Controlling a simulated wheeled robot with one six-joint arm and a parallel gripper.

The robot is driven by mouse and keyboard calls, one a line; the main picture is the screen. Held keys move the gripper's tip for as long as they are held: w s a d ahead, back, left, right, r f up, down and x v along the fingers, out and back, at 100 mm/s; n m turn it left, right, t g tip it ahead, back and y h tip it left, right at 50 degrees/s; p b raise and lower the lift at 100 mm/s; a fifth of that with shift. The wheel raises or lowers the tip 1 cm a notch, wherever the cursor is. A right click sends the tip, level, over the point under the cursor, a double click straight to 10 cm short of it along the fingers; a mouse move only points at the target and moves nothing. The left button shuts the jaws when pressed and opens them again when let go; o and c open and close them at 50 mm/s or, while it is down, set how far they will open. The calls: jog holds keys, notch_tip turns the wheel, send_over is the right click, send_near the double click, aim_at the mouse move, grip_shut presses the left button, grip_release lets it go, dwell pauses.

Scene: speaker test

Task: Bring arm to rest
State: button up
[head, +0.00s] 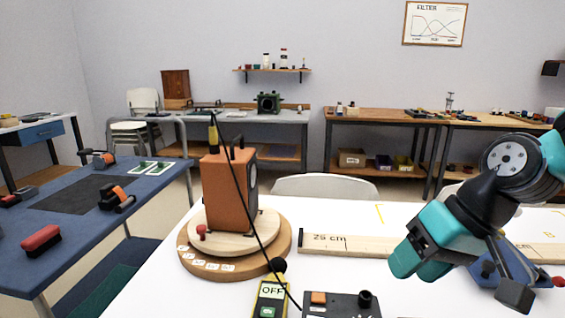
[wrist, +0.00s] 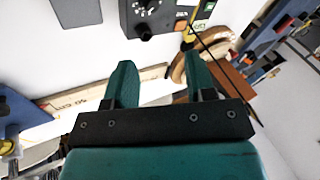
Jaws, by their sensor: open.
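My gripper (wrist: 160,72) is open in the wrist view, with its two teal fingers apart and nothing between them. In the head view my arm reaches in from the right and my gripper (head: 405,264) hangs above the right part of the white table (head: 350,220). It is to the right of the orange speaker box (head: 228,190), which stands upright on a round wooden turntable (head: 280,255).
A ruler board (head: 340,243) marked 25 cm lies behind and partly under my arm. A dark cable runs down across the speaker. A blue bench (head: 75,245) stands at left.

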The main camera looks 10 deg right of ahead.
jog(key=s+a+r+n+g, duration=0.1)
jog(key=s+a+n+g, duration=0.2)
jog(key=s+a+n, duration=0.6)
notch_tip(320, 180, up, 15)
jog(key=w+a+m+p, duration=0.1)
jog(key=m+p, duration=0.1)
jog(key=p, duration=1.3)
jog(key=shift+a+r+h, duration=0.15)
jog(key=shift+h, duration=0.25)
jog(key=shift+c, duration=0.2)
